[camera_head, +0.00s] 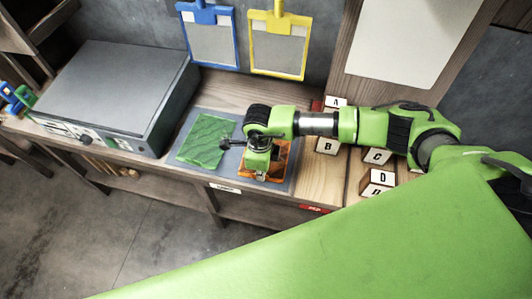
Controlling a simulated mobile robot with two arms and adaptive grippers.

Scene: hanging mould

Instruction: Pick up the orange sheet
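The orange sheet (278,162) lies on a grey-blue mat (230,179) on the wooden bench, right of a green patterned sheet (206,139). My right gripper (261,172) is over the orange sheet, pointing down, and covers much of it. The fingertips are small and partly hidden, so I cannot tell whether they are open or shut or touch the sheet. My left gripper is not in view.
A grey box-shaped machine (118,85) stands at the left. A blue frame (210,40) and a yellow frame (279,44) hang on the wall behind. Lettered blocks (378,156) stand right of the mat, under my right arm.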

